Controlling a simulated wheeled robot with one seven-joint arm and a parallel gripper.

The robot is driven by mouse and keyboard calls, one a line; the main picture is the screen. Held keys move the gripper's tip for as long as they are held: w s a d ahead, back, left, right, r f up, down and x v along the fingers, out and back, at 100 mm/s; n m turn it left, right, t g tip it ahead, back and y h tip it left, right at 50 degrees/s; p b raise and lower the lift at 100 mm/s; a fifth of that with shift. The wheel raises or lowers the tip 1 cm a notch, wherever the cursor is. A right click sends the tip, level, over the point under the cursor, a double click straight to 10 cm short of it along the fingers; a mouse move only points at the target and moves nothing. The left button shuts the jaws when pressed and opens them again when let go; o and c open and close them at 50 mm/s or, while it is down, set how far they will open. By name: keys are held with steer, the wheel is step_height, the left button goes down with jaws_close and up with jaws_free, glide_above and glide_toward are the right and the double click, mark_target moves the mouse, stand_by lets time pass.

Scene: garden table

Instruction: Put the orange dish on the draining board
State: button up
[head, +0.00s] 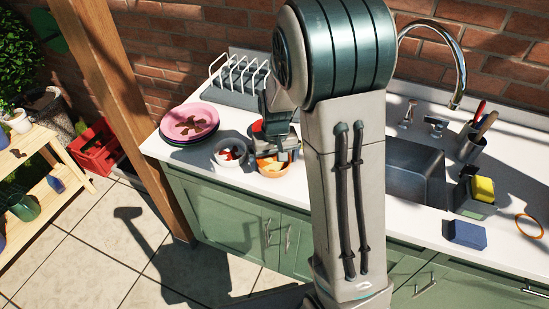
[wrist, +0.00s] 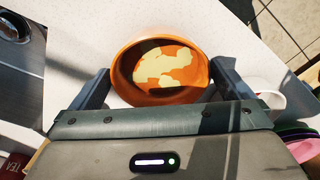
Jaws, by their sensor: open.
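The orange dish (head: 272,170) sits on the white counter near its front edge, partly hidden by my gripper (head: 275,150). In the wrist view the orange dish (wrist: 125,80) is round, with pale yellow patches inside. My open gripper (wrist: 162,78) has one finger on each side of the dish's near part; I cannot tell whether they touch the rim. The grey draining board (head: 225,97) with a white wire rack (head: 240,72) stands at the back of the counter by the brick wall, left of my arm. My arm may hide its right end.
A white bowl with red inside (head: 230,152) stands just left of the dish. A stack of plates, pink on top (head: 189,118), is farther left. Something red (head: 258,126) shows behind my gripper. The sink (head: 415,172) is right of my arm.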

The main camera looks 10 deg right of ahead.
mark_target(275, 169)
step_height(275, 169, up, 11)
steer(key=s, duration=0.1)
steer(key=s+r+t, duration=0.1)
steer(key=s+r, duration=0.2)
steer(key=s, duration=1.7)
steer(key=shift+d+r+t, duration=0.15)
steer(key=shift+d+t, duration=0.05)
steer(key=shift+t, duration=0.1)
